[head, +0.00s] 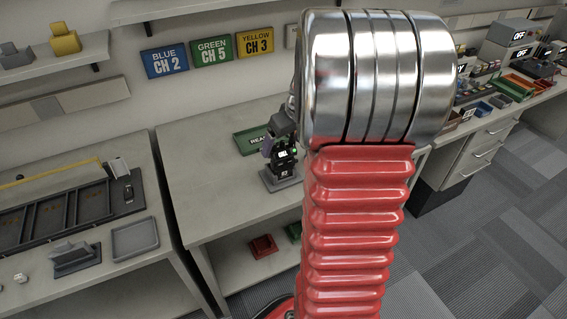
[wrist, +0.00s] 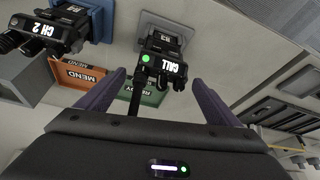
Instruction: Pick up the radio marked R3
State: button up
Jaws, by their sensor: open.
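A dark radio (wrist: 165,62) with a lit screen reading CALL and a green light stands in a grey base (wrist: 165,30) in the wrist view. Its antenna points down between my fingers. In the head view the radio (head: 283,155) stands upright on the middle bench. The small label on its base is too unclear to read as R3. My gripper (wrist: 158,80) is open, with one purple finger on each side of the radio and visible gaps between. In the head view my arm hides part of the gripper.
A second radio (wrist: 42,35) showing CH 2 stands in a blue base at left in the wrist view. An orange MEND tray (wrist: 72,75) and a green READY tray (head: 248,141) lie nearby. The middle bench (head: 205,185) is clear at its left.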

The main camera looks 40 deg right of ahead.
jog(key=shift+w+f, duration=0.1)
jog(key=shift+f, duration=0.15)
jog(key=shift+c, duration=0.4)
jog(key=shift+d, duration=0.15)
jog(key=c, duration=1.5)
jog(key=shift+r, duration=0.1)
notch_tip(320, 180, up, 6)
jog(key=shift+f, duration=0.1)
jog(key=shift+r, duration=0.65)
jog(key=s, duration=0.6)
jog(key=s+a, duration=0.1)
jog(key=s, duration=0.5)
jog(key=s+a, duration=0.1)
jog(key=s, duration=0.5)
jog(key=shift+f, duration=0.1)
